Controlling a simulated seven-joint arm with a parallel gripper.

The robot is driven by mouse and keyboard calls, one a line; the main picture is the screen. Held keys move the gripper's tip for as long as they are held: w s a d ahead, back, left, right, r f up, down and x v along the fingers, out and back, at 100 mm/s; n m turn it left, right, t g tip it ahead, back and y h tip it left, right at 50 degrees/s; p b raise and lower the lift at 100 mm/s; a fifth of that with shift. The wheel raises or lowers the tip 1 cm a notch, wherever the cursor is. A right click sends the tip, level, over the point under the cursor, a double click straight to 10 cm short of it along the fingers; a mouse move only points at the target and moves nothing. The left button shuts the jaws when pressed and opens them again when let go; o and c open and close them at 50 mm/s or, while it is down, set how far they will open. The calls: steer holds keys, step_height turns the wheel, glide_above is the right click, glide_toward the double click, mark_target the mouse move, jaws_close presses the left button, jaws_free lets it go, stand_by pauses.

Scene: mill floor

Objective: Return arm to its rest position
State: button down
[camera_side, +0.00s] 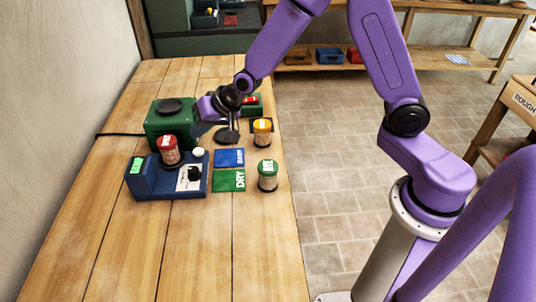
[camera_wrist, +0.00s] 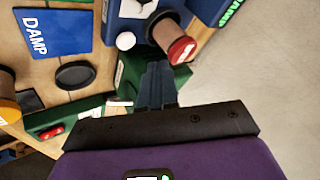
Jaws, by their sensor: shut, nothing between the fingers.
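My gripper (camera_side: 201,127) is at the end of my purple arm, low over the bench beside the green box (camera_side: 168,122). In the wrist view its two dark fingers (camera_wrist: 156,68) are together, with nothing seen between them. The green box shows partly behind the fingers. A jar with a red lid (camera_side: 170,150) stands on the blue device (camera_side: 150,185); in the wrist view this jar (camera_wrist: 172,38) is just beyond the fingertips, with no contact clearly visible. My arm reaches over the bench from the right.
A blue card (camera_side: 229,158), a green DRY card (camera_side: 229,180), a yellow-lidded jar (camera_side: 262,132) and a green-lidded jar (camera_side: 268,175) are right of the device. A black disc (camera_wrist: 75,75) and a green unit with a red button (camera_wrist: 52,132) are close by. The near bench (camera_side: 200,250) is clear.

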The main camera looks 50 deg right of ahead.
steer(key=s+r+n+g, duration=0.2)
steer(key=s+n+g, duration=0.15)
steer(key=s, duration=0.75)
steer(key=s+r+n+g, duration=0.25)
steer(key=s+n, duration=0.25)
steer(key=s, duration=0.5)
steer(key=s+d+r+n+g+h, duration=0.1)
steer(key=s+d+r+n+h, duration=0.1)
steer(key=s+d+n, duration=0.5)
steer(key=s+d+h, duration=0.1)
steer(key=s+d, duration=0.3)
steer(key=s, duration=0.3)
steer(key=shift+s, duration=0.35)
